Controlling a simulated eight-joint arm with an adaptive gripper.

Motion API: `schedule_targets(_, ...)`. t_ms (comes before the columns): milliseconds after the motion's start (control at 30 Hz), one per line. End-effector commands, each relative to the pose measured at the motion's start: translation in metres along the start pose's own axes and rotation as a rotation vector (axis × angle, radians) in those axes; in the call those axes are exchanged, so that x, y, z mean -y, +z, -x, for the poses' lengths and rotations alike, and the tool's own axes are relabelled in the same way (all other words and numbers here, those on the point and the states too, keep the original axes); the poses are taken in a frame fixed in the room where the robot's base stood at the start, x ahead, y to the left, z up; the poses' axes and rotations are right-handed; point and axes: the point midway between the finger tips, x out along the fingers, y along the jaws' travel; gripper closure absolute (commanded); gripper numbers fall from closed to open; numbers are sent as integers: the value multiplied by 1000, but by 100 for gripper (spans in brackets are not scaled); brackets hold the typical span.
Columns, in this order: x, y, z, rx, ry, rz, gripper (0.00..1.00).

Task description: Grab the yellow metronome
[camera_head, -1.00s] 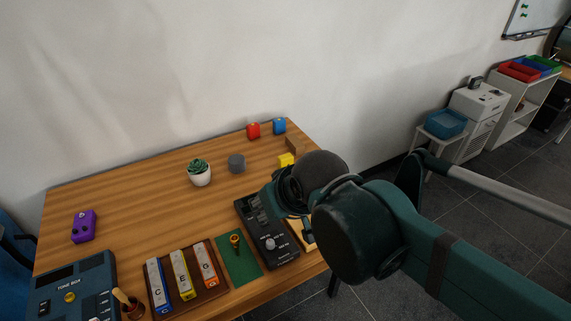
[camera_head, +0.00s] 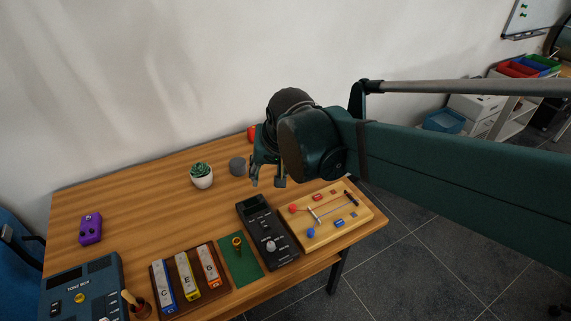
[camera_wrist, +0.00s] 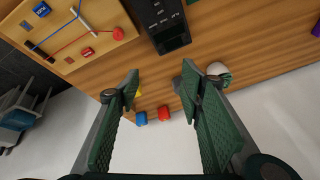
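A small yellow object, which I take to be the yellow metronome (camera_wrist: 138,93), shows only as a sliver beside the left finger in the wrist view. The finger covers most of it. In the head view my gripper and wrist hide it now. My gripper (camera_head: 267,182) is open, fingers pointing down, over the back right part of the table. In the wrist view my gripper (camera_wrist: 160,84) has a wide gap with nothing held between the fingers. I cannot tell its exact distance from the yellow object.
A potted succulent (camera_head: 202,176) stands left. A black device (camera_head: 267,232) and wooden string board (camera_head: 329,216) lie in front. The table's back left is clear.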

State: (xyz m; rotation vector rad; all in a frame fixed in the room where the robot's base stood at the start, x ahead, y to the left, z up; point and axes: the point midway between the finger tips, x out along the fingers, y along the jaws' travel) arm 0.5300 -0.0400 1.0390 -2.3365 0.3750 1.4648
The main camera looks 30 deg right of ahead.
Motion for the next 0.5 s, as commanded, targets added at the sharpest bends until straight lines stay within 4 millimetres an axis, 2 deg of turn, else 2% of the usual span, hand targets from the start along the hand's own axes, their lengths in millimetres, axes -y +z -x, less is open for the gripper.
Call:
schedule_targets(33,0,-9,0,9,6,-27,62)
schedule_targets(500,-6,-66,-27,90,71,-285,62)
